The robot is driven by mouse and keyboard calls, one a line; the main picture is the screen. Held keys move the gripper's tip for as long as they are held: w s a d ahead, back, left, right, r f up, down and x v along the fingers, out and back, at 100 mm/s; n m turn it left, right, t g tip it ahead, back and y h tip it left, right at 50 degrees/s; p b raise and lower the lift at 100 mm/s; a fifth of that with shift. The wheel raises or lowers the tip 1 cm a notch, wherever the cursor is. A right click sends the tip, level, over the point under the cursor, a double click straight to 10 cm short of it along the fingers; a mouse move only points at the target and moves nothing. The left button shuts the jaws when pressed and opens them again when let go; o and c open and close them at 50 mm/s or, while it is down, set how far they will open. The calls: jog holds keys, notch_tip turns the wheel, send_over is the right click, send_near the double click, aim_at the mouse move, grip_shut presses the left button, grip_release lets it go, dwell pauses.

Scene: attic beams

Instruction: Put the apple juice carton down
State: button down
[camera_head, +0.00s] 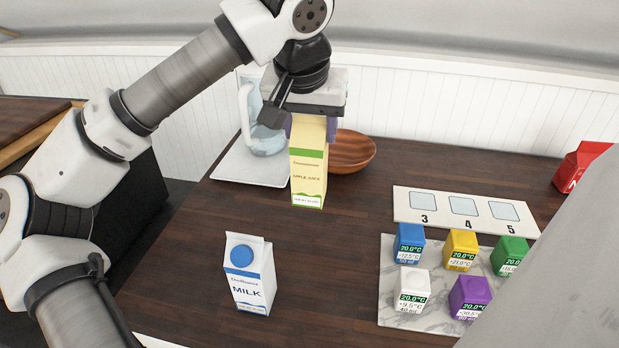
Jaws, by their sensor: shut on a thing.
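The apple juice carton (309,178) is pale yellow with a green band and green lettering, upright in the middle of the camera_head view. My gripper (311,125) is shut on its upper part from above, and hides its top. The carton's lower end appears in front of a wooden bowl and a white tray; whether its base touches the table (190,240) cannot be told.
A milk carton (249,275) stands at front left. Behind are a glass pitcher (262,135), white tray (232,168) and wooden bowl (352,152). A numbered panel (405,199), marble board (388,300) with several coloured cubes, and red carton (576,168) lie right.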

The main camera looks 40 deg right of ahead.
aim_at(310, 180)
notch_tip(310, 180, down, 10)
jog(key=shift+f+p, duration=0.15)
jog(key=shift+p, duration=0.65)
jog(key=shift+f+b, duration=0.25)
jog(key=shift+b, duration=0.1)
jog(key=c, duration=0.6)
grip_release()
jog(key=shift+r, duration=0.15)
jog(key=b+v, duration=0.1)
jog(key=v, duration=1.1)
jog(key=shift+w+r, duration=0.1)
